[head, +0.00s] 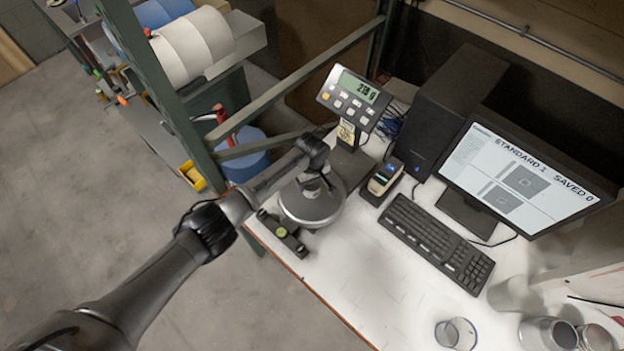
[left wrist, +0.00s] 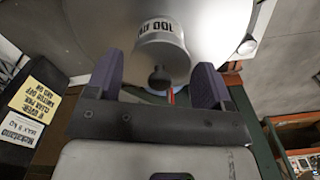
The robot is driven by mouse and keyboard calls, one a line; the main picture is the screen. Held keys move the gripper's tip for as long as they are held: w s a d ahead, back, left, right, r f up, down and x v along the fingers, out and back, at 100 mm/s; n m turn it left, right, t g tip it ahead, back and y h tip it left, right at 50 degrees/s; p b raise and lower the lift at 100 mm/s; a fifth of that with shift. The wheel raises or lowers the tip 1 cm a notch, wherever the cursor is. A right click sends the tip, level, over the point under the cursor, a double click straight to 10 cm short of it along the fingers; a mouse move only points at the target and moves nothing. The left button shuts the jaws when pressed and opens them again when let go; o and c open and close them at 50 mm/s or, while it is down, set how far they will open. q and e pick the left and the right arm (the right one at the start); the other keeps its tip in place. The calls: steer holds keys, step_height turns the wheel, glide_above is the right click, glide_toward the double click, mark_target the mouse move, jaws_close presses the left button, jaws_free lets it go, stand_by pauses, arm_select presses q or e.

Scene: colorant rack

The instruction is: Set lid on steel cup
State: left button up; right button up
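In the left wrist view, the steel cup (left wrist: 163,26) is a small cylinder with a white label reading "100". It stands on the round steel pan of the scale (left wrist: 90,28). The grey lid (left wrist: 172,66) with its dark round knob (left wrist: 159,77) appears to sit on the cup's top. My left gripper (left wrist: 157,85) is open, its two fingers apart on either side of the knob, with gaps at both sides. In the head view my left gripper (head: 318,182) is over the pan (head: 312,214) and largely hides cup and lid. My right gripper is out of view.
The scale display (head: 357,87) stands behind the pan. A handheld device (head: 382,178), keyboard (head: 437,242) and monitor (head: 522,175) lie to the right. A glass vessel (head: 456,333) and metal cans (head: 548,333) stand at the lower right. The white table's front middle is clear.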

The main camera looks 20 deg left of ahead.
arm_select(q)
steer(key=o, duration=0.3)
steer(key=shift+o, duration=0.2)
step_height(320, 180, up, 14)
steer(key=b, duration=0.1)
stand_by(0.5)
steer(key=shift+f, duration=0.1)
